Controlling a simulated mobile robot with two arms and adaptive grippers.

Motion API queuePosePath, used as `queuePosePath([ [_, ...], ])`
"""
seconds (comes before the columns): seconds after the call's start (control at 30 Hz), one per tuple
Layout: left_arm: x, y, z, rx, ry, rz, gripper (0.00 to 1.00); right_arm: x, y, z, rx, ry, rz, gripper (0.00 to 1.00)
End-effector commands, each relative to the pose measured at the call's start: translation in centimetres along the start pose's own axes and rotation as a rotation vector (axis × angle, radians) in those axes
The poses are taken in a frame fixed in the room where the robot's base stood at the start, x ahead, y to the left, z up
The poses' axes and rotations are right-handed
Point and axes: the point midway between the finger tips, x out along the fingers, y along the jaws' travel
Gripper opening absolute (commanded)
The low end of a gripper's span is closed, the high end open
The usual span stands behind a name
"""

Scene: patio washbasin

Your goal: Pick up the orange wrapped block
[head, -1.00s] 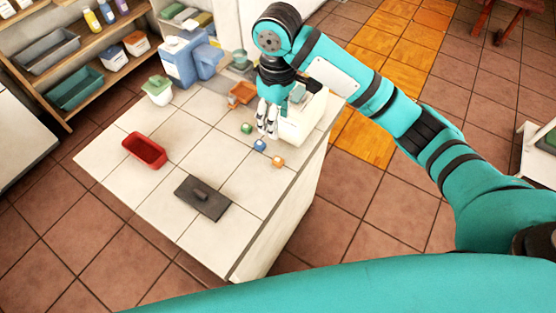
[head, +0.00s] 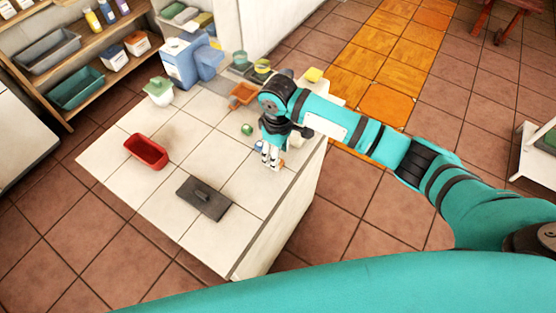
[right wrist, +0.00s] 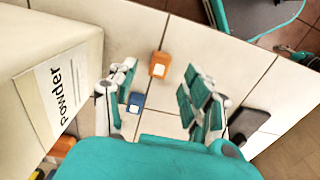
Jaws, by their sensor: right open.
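The orange wrapped block (right wrist: 159,65) has a pale label and lies on the tiled counter (right wrist: 157,36). In the right wrist view it sits between the fingertips, toward their far end, touching neither finger. My right gripper (right wrist: 161,80) is open and empty, its fingers spread on either side. In the head view the gripper (head: 270,162) points down over the counter's right edge, and its fingers hide most or all of the orange block there. My left gripper is in neither view.
A blue block (right wrist: 136,102) lies close to the left finger. A white box labelled Powder (right wrist: 60,85) stands left of the gripper.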

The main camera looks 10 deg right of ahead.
Motion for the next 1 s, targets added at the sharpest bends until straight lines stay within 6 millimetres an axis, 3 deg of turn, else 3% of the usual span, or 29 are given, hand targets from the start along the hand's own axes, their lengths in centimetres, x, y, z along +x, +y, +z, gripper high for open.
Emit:
queuePosePath([
  [0.2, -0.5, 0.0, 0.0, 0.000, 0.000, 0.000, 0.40, 2.6, 0.0, 0.0, -0.001, 0.000, 0.000, 0.50],
  [0.47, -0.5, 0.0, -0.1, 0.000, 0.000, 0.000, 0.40, 2.9, 0.0, 0.0, -0.001, 0.000, 0.001, 0.50],
  [0.8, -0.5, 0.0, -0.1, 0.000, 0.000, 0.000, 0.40, 2.9, 0.1, 0.0, -0.001, 0.001, 0.001, 0.06],
  [1.0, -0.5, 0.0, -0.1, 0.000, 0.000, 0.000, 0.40, 2.9, 0.1, 0.0, -0.001, 0.001, 0.001, 0.05],
])
